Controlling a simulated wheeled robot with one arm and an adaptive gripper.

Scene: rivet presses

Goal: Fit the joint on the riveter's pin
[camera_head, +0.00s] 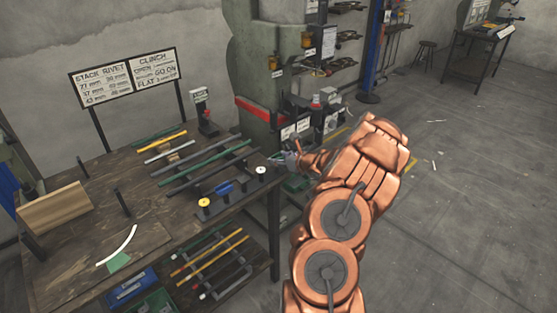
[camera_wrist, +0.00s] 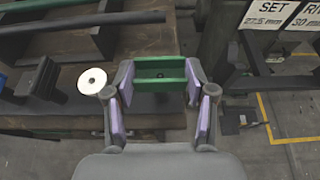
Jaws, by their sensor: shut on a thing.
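My gripper (camera_wrist: 160,85) is closed on a green channel-shaped piece, apparently the joint (camera_wrist: 160,87), held crosswise between its purple-padded fingertips. The joint shows two green edges and a darker middle with a small round mark. In the head view my gripper (camera_head: 285,160) is at the bench's right end, beside the riveter; the joint is too small to make out clearly there. The riveter (camera_head: 258,75) is a tall grey-green press with a red band, standing behind the bench. I cannot clearly pick out its pin in either view.
The dark wooden bench (camera_head: 75,195) carries several bars and rods. Near my gripper stands a post with a white disc (camera_head: 261,170), also in the wrist view (camera_wrist: 92,81). A yellow disc (camera_head: 204,203) and a blue piece (camera_head: 226,188) are farther left. Open floor (camera_head: 480,190) lies right.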

